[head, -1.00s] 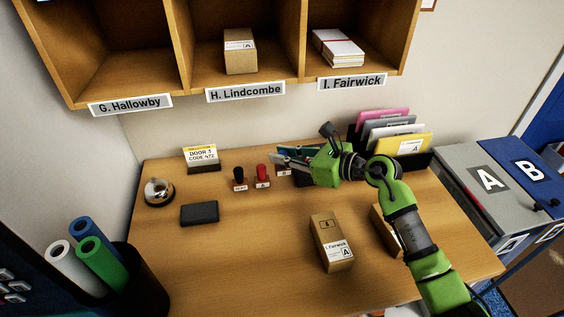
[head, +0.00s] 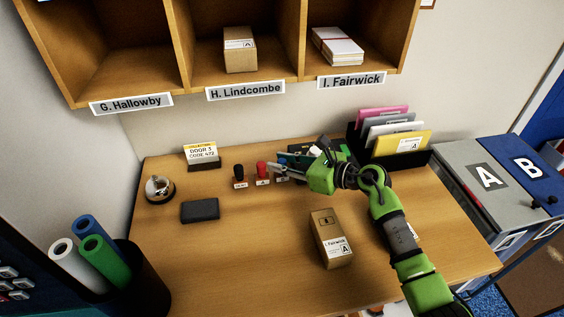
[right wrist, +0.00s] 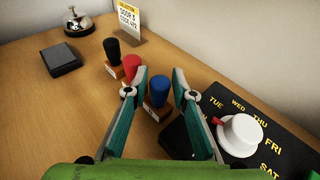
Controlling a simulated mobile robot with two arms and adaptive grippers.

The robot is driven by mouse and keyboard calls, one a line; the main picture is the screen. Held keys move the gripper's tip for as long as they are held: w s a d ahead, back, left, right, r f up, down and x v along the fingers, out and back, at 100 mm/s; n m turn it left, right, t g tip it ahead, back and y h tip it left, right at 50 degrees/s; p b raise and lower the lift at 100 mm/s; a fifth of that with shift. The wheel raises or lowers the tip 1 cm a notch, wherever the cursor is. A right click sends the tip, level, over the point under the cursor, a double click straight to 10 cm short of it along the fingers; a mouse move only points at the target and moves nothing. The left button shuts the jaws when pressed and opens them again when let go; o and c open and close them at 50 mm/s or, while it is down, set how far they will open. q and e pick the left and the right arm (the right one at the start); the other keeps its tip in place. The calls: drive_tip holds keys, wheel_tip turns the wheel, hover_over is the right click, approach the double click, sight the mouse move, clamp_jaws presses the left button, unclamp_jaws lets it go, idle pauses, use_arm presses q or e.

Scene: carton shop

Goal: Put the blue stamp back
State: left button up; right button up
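The blue stamp (right wrist: 159,91) stands upright between the two spread fingers of my right gripper (right wrist: 160,84) in the right wrist view, with a gap visible on each side. Its wooden base seems to rest on the desk, at the right end of the stamp row. In the head view the blue stamp (head: 282,161) is partly hidden by my right gripper (head: 279,168). The red stamp (head: 262,170) and black stamp (head: 239,171) stand to its left. In the right wrist view the red stamp (right wrist: 131,67) is partly covered by the left finger. My left gripper is out of view.
A dark weekday board (right wrist: 258,130) with a white knob (right wrist: 239,134) lies close right of the gripper. A black pad (head: 200,211), a bell (head: 159,188) and a door-code sign (head: 202,155) are left. A carton (head: 330,238) stands in front. The front left desk is clear.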

drive_tip(key=shift+r, duration=0.15)
drive_tip(key=shift+d+r, duration=0.1)
drive_tip(key=shift+r, duration=0.05)
drive_tip(key=b+v, duration=0.2)
drive_tip(key=v, duration=0.8)
drive_tip(key=shift+s+d, duration=0.2)
drive_tip(key=shift+d, duration=0.1)
drive_tip(key=shift+s+d+r, duration=0.25)
drive_tip(key=shift+s+d, duration=0.1)
drive_tip(key=shift+d, duration=0.05)
